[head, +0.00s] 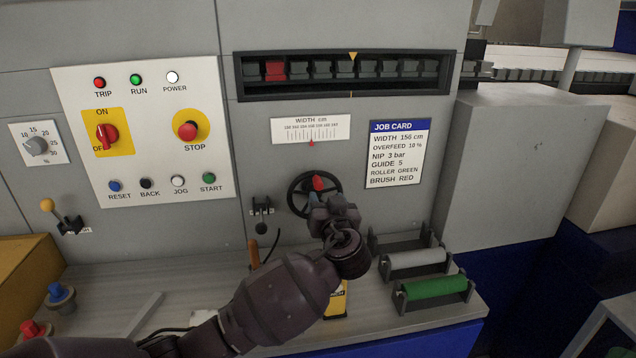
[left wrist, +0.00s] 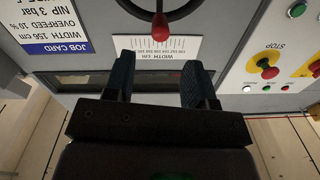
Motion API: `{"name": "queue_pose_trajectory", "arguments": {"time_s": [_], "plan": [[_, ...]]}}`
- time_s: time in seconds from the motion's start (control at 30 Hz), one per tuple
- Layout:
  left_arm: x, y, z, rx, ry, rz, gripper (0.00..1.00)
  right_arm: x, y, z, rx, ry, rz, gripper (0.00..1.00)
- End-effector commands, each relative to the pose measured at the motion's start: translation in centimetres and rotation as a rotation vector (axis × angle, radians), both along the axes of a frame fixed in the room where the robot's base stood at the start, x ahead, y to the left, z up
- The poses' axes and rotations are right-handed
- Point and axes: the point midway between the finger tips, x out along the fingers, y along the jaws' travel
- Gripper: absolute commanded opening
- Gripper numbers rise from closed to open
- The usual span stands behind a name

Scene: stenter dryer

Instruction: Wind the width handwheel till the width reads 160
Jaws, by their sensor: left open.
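The black width handwheel (head: 293,197) is on the grey panel, with a red knob (head: 318,183) on it. In the left wrist view, which is upside down, the red knob (left wrist: 160,27) and part of the dark rim show at the top. The white width scale (head: 310,128) is above the wheel. Its red pointer (head: 311,144) is near the middle, but the figures are too small to read surely. My left gripper (head: 328,208) is in front of the wheel's lower right, hiding part of it. Its two fingers (left wrist: 160,80) are apart with nothing between them.
The job card (head: 397,155) right of the scale reads width 156 cm. A small black lever (head: 262,205) is left of the wheel. A green roller (head: 436,287) and a grey roller (head: 415,259) lie on the bench at right. The control panel (head: 145,165) is at left.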

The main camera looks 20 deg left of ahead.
Motion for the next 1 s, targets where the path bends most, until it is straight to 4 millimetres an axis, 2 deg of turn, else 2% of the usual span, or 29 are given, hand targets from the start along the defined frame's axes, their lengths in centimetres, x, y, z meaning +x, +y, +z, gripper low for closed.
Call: {"name": "queue_pose_trajectory", "arguments": {"time_s": [0.3, 0.5, 0.7, 0.97, 1.0], "plan": [[4.6, 3.1, 0.2, 0.004, 0.001, 0.002, 0.51, -0.2, 0.0, 0.7, 0.001, 0.004, -0.001, 0.37], [6.5, 4.3, 0.1, 0.002, 0.002, 0.000, 0.51, -0.1, 0.0, 0.8, 0.001, 0.006, -0.001, 0.37], [7.2, 4.9, 0.0, 0.000, 0.002, -0.001, 0.51, 0.0, 0.0, 1.0, 0.000, 0.004, 0.000, 0.37], [7.3, 4.9, 0.0, 0.000, 0.002, -0.001, 0.51, 0.0, 0.0, 1.0, 0.000, 0.003, 0.001, 0.37], [7.3, 4.9, 0.0, -0.001, 0.002, -0.001, 0.46, 0.0, 0.0, 1.0, 0.000, 0.003, 0.001, 0.37]]}}
